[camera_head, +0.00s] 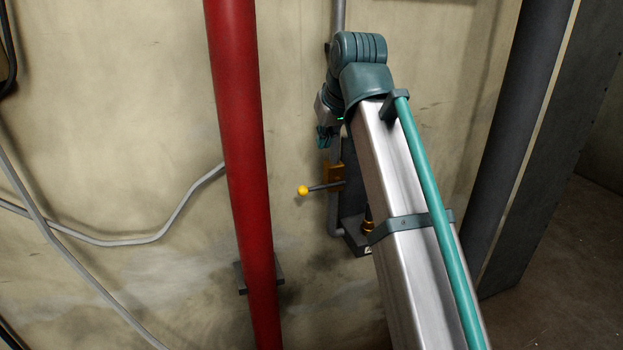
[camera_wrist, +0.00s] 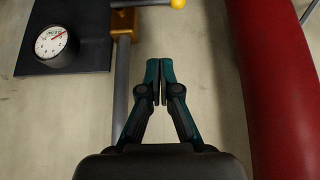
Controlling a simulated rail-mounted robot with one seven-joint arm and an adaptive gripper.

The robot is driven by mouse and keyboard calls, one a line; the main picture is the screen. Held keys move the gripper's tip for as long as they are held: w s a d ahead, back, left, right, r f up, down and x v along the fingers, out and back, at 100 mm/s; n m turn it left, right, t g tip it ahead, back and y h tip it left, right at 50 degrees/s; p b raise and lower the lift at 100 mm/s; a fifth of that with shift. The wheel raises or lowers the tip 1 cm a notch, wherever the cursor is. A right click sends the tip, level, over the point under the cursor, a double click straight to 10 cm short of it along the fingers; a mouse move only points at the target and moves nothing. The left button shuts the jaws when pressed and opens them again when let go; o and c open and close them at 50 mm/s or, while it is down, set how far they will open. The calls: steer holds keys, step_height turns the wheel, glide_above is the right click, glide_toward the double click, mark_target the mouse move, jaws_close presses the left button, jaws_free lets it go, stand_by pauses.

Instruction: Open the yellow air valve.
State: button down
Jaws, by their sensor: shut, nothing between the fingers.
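The yellow air valve has a brass-yellow body (camera_head: 334,178) on a thin grey vertical pipe. Its lever (camera_head: 325,187) sticks out sideways to the left and ends in a yellow ball (camera_head: 302,190). In the wrist view the valve body (camera_wrist: 123,24) and yellow ball (camera_wrist: 178,4) show at the top edge, with the lever partly cut off. My gripper (camera_wrist: 161,66) is shut and empty, its fingertips apart from the lever in the picture. In the head view my gripper (camera_head: 324,138) is above the valve, partly hidden by my arm.
A thick red pipe (camera_head: 238,150) runs vertically left of the valve and along the right of the wrist view (camera_wrist: 283,95). A dark panel (camera_wrist: 90,55) with a round white gauge (camera_wrist: 52,42) sits beside the valve. A dark column (camera_head: 520,130) stands at right.

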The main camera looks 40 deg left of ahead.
steer(key=shift+d, duration=0.1)
steer(key=p, duration=0.3)
glide_above(323, 187)
steer(key=s+a, duration=0.1)
step_height(323, 187, down, 8)
steer(key=shift+s+a+f, duration=0.1)
steer(key=shift+s+a, duration=0.05)
steer(key=f, duration=0.1)
steer(key=f+p, duration=0.1)
steer(key=f, duration=0.2)
steer(key=shift+s+d, duration=0.2)
steer(key=shift+d, duration=0.15)
